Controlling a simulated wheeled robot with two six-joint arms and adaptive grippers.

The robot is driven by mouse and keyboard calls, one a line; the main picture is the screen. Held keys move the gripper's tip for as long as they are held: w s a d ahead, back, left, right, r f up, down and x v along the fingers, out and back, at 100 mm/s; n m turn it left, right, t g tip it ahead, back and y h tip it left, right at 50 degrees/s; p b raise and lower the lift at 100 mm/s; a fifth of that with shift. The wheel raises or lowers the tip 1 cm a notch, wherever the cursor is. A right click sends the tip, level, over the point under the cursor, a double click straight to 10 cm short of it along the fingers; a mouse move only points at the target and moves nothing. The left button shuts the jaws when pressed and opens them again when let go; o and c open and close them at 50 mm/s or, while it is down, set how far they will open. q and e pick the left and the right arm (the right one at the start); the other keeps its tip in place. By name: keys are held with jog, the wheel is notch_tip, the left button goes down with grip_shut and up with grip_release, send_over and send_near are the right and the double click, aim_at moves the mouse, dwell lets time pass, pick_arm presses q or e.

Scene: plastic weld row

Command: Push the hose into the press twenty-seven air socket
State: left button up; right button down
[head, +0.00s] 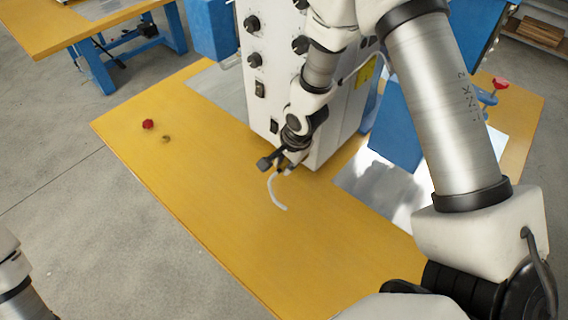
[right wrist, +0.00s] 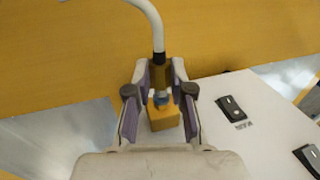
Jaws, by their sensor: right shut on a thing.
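My right gripper (head: 283,166) is at the front face of the white press (head: 338,128), low down near the table. The hose's free length curves away and also hangs below the gripper in the head view (head: 273,192). My left gripper is out of view.
The press front carries black knobs (head: 252,23) and rocker switches (right wrist: 230,107). A red knob (head: 148,124) and a small brass piece (head: 166,138) lie on the yellow table (head: 215,215). The table's front is clear. Blue equipment (head: 393,125) stands to the right.

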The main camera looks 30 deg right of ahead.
jog(key=shift+d, duration=0.1)
jog(key=c, duration=0.9)
grip_release()
jog(key=shift+c, duration=0.2)
jog(key=v, duration=1.2)
